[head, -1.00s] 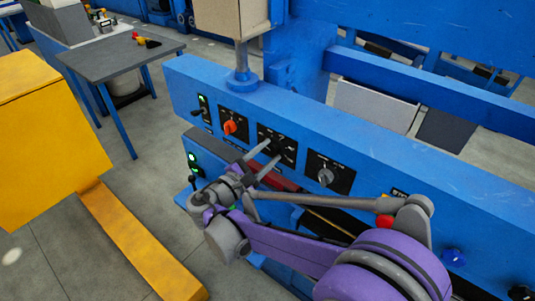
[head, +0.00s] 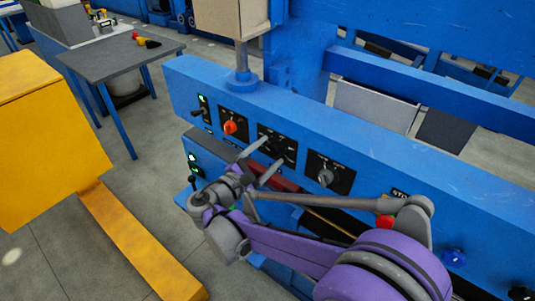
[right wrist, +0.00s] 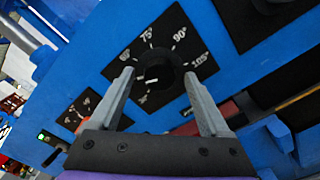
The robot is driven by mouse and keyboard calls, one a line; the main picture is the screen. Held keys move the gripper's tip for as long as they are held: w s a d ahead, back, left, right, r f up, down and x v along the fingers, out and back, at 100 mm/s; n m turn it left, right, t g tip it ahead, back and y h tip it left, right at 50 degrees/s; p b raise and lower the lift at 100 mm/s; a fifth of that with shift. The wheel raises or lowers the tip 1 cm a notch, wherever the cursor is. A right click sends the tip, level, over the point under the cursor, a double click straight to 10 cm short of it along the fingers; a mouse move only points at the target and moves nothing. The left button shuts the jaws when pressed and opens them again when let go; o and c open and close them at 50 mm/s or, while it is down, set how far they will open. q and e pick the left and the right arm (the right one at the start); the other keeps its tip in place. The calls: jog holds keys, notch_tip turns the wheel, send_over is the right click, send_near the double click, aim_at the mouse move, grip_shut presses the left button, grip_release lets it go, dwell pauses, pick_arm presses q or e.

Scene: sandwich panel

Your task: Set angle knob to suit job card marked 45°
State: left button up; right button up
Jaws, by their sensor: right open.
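The black angle knob (right wrist: 158,72) sits on a black dial plate (right wrist: 165,25) on the blue machine panel. In the right wrist view the marks 75°, 90° and 105° are readable; lower marks are partly covered by a finger. A short white line on the knob points to the picture's left, slightly down. My right gripper (right wrist: 159,76) is open, with one finger on each side of the knob; I cannot tell whether they touch it. It also shows in the head view (head: 273,151), in front of the dial plate (head: 290,150). My left gripper is out of view. I see no job card.
An orange knob (head: 230,127) is left of the dial and a grey knob (head: 326,177) right of it. A red button (head: 384,221) and a blue knob (head: 453,257) are farther right. A yellow machine (head: 50,125) and grey table (head: 120,60) stand left.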

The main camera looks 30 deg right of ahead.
jog(key=v, duration=1)
jog(key=shift+s+a, duration=0.15)
jog(key=shift+a, duration=0.25)
jog(key=s+d+f+m+g+y+p, duration=0.3)
jog(key=s+d+f+m+y+p, duration=0.15)
jog(key=s+d+y, duration=0.35)
jog(key=s+a+f+m+t+y+p, duration=0.1)
jog(key=s+a+f+m+y+p, duration=0.2)
jog(key=s+a+m+y, duration=0.5)
jog(key=shift+s+m+y, duration=0.3)
jog(key=shift+s+m, duration=0.2)
jog(key=shift+m, duration=0.05)
